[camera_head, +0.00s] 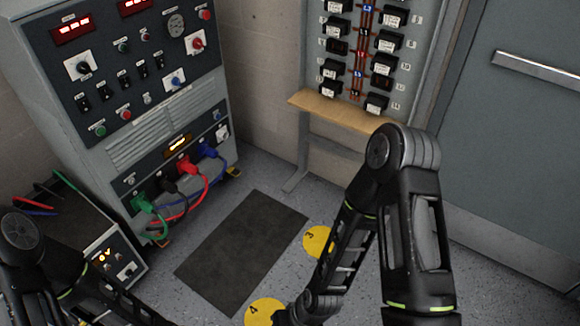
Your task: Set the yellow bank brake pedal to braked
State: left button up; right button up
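A small yellow piece (233,172) sits low at the right foot of the grey control cabinet (150,140), near the floor. It may be the bank brake pedal, but it is too small to tell, and I cannot read whether it is up or pressed. An orange-yellow bit (163,243) shows at the cabinet's front left foot, partly behind the cables. My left arm enters at the lower left and my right arm reaches down at the centre right. Both grippers are outside the picture.
Green, black, red and blue plugs (186,166) with hanging cables are in the cabinet's lower front. A dark mat (243,250) lies before it, beside yellow floor discs marked 3 (316,240) and 4 (262,312). A wooden shelf (340,112) stands under the breaker panel; a grey door (515,130) is right.

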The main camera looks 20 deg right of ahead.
aim_at(233, 172)
jog(key=z, duration=0.1)
jog(key=i+z, duration=0.2)
jog(key=i, duration=0.3)
jog(key=i+z, duration=0.2)
jog(key=i, duration=0.3)
jog(key=i+j+z, duration=0.25)
jog(key=i, duration=0.25)
jog(key=i+j+z, duration=0.2)
jog(key=i, duration=0.3)
jog(key=i+j+z, duration=0.2)
jog(key=i, duration=0.3)
